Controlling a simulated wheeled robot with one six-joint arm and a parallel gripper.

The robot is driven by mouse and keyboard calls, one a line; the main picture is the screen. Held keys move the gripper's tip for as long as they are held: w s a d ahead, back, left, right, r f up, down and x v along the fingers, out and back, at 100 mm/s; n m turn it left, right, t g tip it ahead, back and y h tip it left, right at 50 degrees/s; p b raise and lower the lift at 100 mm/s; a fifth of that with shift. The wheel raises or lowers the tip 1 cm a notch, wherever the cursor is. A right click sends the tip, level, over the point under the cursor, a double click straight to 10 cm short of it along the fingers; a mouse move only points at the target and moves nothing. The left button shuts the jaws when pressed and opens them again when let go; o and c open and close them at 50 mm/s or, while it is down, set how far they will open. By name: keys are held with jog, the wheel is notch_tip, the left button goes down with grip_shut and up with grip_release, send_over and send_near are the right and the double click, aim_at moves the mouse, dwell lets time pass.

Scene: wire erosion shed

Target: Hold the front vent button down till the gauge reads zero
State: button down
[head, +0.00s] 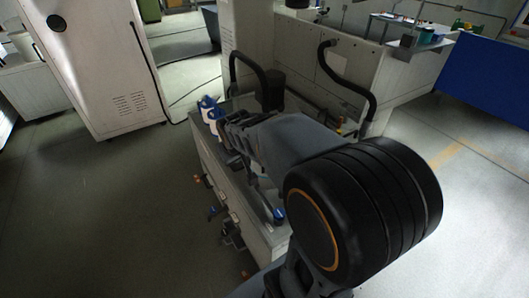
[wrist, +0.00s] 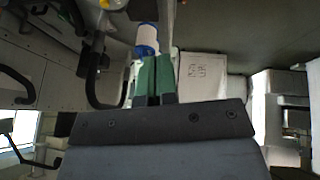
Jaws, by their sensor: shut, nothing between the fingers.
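My gripper (wrist: 154,58) is shut, its two green fingers side by side with nothing between them. Just beyond the fingertips in the wrist view is a blue-and-white rounded part (wrist: 147,40); I cannot tell if they touch. In the head view my arm reaches over a grey cabinet (head: 262,238), and the fingertips are hidden by the wrist. Two blue-and-white parts (head: 208,103) show just past it. Small orange parts (head: 197,178) and blue parts (head: 213,210) sit along the cabinet's front. I cannot tell which is the vent button, and no gauge reading is legible.
A large machine with black hoses (head: 350,85) stands behind the cabinet. A tall white cabinet (head: 95,60) stands at the left and a blue panel (head: 487,75) at the right. Floor (head: 110,220) is clear at the left front.

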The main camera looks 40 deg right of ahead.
jog(key=w+d+f+n+t+h+p, duration=0.1)
jog(key=w+d+f+p, duration=0.2)
jog(key=w+d, duration=0.5)
jog(key=w+d+f+n+t+h+p, duration=0.15)
jog(key=w+d+f, duration=0.25)
jog(key=w+d, duration=0.4)
jog(key=w+d+f+n+p, duration=0.1)
jog(key=w+d+f+p, duration=0.1)
jog(key=d+f, duration=0.4)
jog(key=shift+f+t+y+p, duration=0.4)
jog(key=shift+f+t+y, duration=0.05)
jog(key=shift+f, duration=0.2)
notch_tip(320, 180, down, 8)
jog(key=b, duration=0.8)
jog(key=shift+f, duration=0.25)
jog(key=shift+f, duration=0.15)
jog(key=shift+f+b, duration=0.25)
jog(key=shift+b, duration=0.2)
